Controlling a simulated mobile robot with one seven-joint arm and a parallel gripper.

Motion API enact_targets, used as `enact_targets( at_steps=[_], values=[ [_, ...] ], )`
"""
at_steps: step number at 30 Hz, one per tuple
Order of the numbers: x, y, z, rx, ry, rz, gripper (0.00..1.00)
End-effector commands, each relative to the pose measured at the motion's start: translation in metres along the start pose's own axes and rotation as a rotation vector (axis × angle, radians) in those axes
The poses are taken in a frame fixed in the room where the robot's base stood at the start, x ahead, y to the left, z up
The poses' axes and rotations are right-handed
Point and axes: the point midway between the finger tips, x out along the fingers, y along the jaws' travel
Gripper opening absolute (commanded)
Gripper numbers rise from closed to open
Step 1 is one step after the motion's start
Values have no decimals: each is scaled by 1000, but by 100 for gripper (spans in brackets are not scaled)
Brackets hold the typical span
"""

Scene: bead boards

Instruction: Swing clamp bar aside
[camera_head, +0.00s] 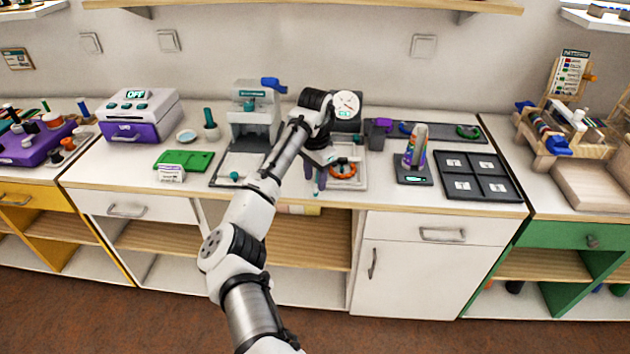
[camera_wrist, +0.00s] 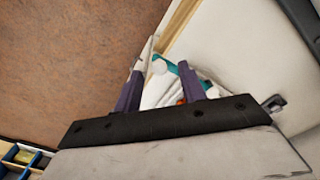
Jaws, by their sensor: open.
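My gripper (camera_head: 315,184) points down near the counter's front edge, beside a pale tray (camera_head: 362,184) holding an orange ring (camera_head: 343,168). In the wrist view its two purple fingers (camera_wrist: 160,66) are spread apart. Between and beyond them I see a teal bar (camera_wrist: 203,80), probably the clamp bar, and a white rounded knob (camera_wrist: 159,67) at the left fingertip. A white ribbed piece (camera_wrist: 160,92) lies under the bar. I cannot tell whether a finger touches the knob. In the head view my arm hides the bar.
A grey press (camera_head: 252,125) with a blue lever (camera_head: 271,84) stands left of my arm. A green board (camera_head: 184,161) lies farther left. The floor in front is clear.

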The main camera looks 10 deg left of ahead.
Motion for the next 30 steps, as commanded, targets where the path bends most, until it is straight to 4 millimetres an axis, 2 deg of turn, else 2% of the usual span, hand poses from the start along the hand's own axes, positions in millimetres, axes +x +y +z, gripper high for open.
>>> enact_targets(
  at_steps=[9, 15, 21, 30],
  values=[
    [-74, -1, 1, 0, 0, -7, 41],
    [-106, -1, 1, -1, 1, -4, 41],
    [-121, -1, 1, -1, 1, -2, 41],
    [-123, 0, 0, 0, 1, -1, 41]
  ],
)
